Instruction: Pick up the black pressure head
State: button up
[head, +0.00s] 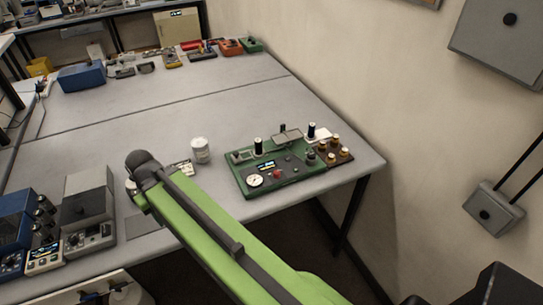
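No part can be named with certainty as the black pressure head. Two upright black cylinders with pale tops, one on the left (258,147) and one at the back right (311,131), stand on a green instrument board (285,187) near the table's right end. The board also carries a round white gauge, a small lit display, a red knob and a grey bracket. My green arm reaches from the lower right to a dark joint left of the board. My gripper's fingers do not show; the arm may hide them. Nothing is seen held.
A white can (200,150) stands left of the board, with a small pale item partly behind my arm. Blue (15,232) and grey (88,215) instruments stand at the front left. The grey table (200,108) is clear in the middle. A wall runs along its right side.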

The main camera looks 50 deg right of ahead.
aim_at(259, 152)
jog(key=u, duration=1.2)
jog(key=k, duration=0.7)
jog(key=z, duration=0.7)
jog(key=i, duration=1)
